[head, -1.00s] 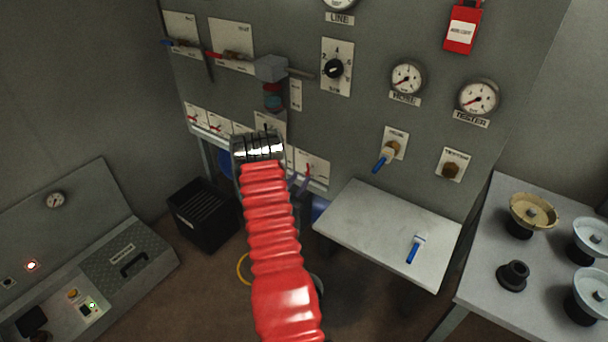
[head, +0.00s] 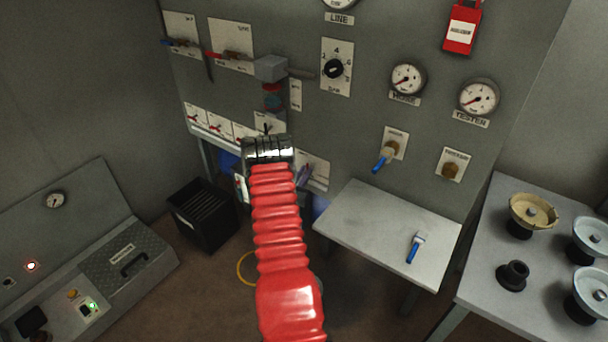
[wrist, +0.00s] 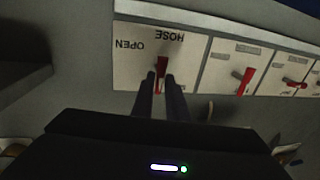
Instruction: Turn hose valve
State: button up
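My gripper (wrist: 160,77) is in front of the hose valve panel (wrist: 125,68) in the wrist view. This white panel reads HOSE and OPEN, upside down in this picture. The red valve handle (wrist: 161,68) points toward me, between my two dark fingertips. The fingers are a little apart; whether they press on the handle I cannot tell. In the head view my gripper (head: 267,146) is at the lower wall panels, and my red arm hides the handle and fingertips.
More panels with red handles (wrist: 243,80) stand beside it in a row. A grey box valve (head: 271,68) sticks out of the wall above my gripper. A black crate (head: 203,215) stands at left, and a small white table (head: 365,222) is at right.

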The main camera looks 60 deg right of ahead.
grip_shut()
jog(key=shift+a, duration=0.1)
jog(key=shift+s+f+m+g+h, duration=0.1)
jog(key=shift+f+m+g+h, duration=0.4)
jog(key=shift+m, duration=2.85)
jog(key=shift+s+f+m+g+h, duration=0.15)
jog(key=shift+m+g, duration=0.6)
jog(key=shift+m, duration=2.65)
jog(key=shift+f+m+g+h, duration=0.3)
jog(key=shift+m+g, duration=0.35)
jog(key=shift+m, duration=2.7)
jog(key=o, duration=0.5)
grip_release()
jog(key=shift+r, duration=0.1)
